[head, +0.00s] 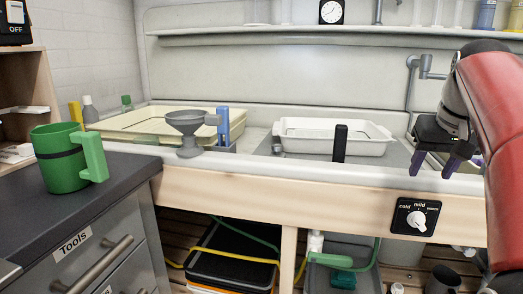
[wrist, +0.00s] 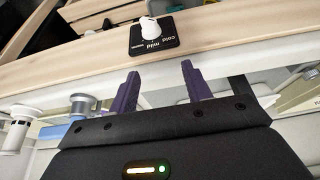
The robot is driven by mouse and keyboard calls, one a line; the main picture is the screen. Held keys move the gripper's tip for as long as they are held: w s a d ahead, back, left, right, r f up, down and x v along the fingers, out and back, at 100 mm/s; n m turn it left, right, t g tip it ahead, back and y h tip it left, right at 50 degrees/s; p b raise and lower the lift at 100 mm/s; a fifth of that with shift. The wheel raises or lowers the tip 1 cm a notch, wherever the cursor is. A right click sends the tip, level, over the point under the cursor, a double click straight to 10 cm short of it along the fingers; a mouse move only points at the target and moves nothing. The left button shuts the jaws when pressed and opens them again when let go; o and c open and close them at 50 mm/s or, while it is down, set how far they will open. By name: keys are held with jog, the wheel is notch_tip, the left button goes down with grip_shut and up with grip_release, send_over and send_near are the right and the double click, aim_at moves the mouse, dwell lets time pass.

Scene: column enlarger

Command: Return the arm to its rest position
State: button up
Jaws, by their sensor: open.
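My gripper (head: 433,165) is at the right of the head view, with its purple fingers spread apart and nothing between them. It hangs in front of the right end of the sink bench, above the temperature dial panel (head: 415,217). My red arm comes down along the right edge of the head view. In the wrist view, my gripper (wrist: 158,84) is open and empty, and its fingers point toward the wooden front rail (wrist: 235,45) and the dial knob (wrist: 149,28).
A green mug (head: 62,160) stands on the dark counter at left. A grey funnel (head: 187,128) sits on the sink's front edge. Cream (head: 150,119) and white (head: 330,136) trays lie in the sink. A tap (head: 430,70) rises behind my gripper. Hoses and bins fill the space below.

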jog(key=s+a+f+n, duration=0.1)
jog(key=s+a+f, duration=0.7)
jog(key=f, duration=0.3)
jog(key=s+a+f+n+t+y, duration=0.1)
jog(key=s+a+f, duration=0.8)
jog(key=s+f, duration=0.1)
jog(key=shift+s+a+f+n, duration=0.2)
jog(key=shift+s+f+n, duration=0.1)
jog(key=shift+f, duration=0.55)
